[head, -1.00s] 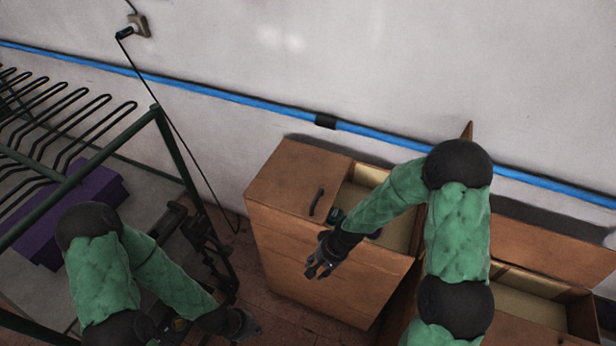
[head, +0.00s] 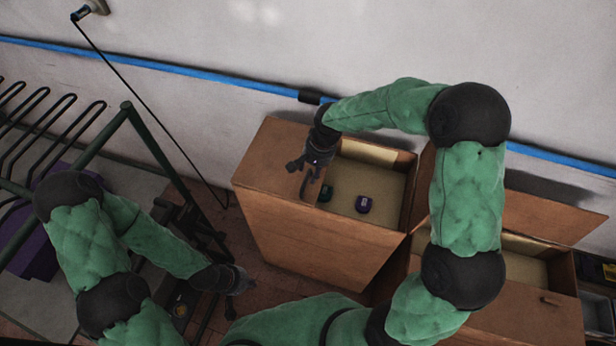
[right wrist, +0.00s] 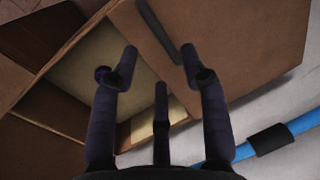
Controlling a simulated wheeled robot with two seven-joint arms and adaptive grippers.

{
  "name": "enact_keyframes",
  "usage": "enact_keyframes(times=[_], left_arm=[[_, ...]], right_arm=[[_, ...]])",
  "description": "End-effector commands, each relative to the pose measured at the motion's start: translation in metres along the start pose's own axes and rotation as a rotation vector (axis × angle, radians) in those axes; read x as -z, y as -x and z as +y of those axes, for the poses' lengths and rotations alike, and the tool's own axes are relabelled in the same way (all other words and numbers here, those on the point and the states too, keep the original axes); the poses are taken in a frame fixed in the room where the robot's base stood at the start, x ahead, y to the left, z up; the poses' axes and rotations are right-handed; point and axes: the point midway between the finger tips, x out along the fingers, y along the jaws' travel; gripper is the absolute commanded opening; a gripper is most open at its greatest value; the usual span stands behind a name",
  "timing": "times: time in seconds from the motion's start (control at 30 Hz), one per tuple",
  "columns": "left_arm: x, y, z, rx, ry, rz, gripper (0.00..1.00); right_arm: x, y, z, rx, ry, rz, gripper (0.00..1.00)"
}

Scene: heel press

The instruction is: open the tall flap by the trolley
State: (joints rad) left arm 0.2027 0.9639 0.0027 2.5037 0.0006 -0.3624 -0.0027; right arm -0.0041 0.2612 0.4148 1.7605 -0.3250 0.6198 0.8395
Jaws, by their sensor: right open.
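The tall wooden cabinet by the trolley has a brown flap (head: 268,150) over the left part of its top, with a dark bar handle (head: 305,188) near its right edge. The right part of the top is open. My right gripper (head: 303,170) is over the flap at the handle, open. In the right wrist view the flap (right wrist: 245,40) fills the upper right, and the handle (right wrist: 158,30) shows between the spread fingertips (right wrist: 158,55); contact cannot be told. My left gripper (head: 240,282) hangs low beside the trolley (head: 150,135); its jaws are unclear.
A second, lower wooden box (head: 510,320) with a raised lid (head: 550,215) stands at the right. A blue pipe (head: 200,75) runs along the wall behind.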

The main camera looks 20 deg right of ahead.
Motion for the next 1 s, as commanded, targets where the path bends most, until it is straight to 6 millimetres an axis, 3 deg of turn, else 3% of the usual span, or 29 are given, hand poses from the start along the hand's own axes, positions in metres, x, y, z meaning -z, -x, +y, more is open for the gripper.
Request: enact_keyframes(times=[0.1, 0.3, 0.73, 0.77, 0.9, 1.0], left_arm=[[0.001, -0.003, -0.001, 0.0, 0.0, 0.001, 0.0], [0.001, -0.005, -0.002, 0.0, 0.0, 0.001, 0.0], [0.001, -0.005, -0.002, 0.0, 0.0, 0.001, 0.0], [0.001, -0.005, -0.002, 0.0, 0.0, 0.001, 0.0], [0.001, -0.005, -0.002, 0.0, 0.0, 0.001, 0.0], [0.001, -0.005, -0.002, 0.0, 0.0, 0.001, 0.0]], right_arm=[[0.0, -0.023, 0.001, -0.002, -0.001, -0.002, 0.46], [0.0, -0.047, 0.0, -0.001, 0.0, -0.002, 0.46], [0.0, -0.055, 0.0, 0.001, 0.0, 0.001, 0.46], [0.0, -0.055, 0.0, 0.001, 0.0, 0.001, 0.43], [0.0, -0.055, 0.0, 0.001, 0.0, 0.001, 0.03], [0.0, -0.055, 0.0, 0.001, 0.0, 0.0, 0.0]])
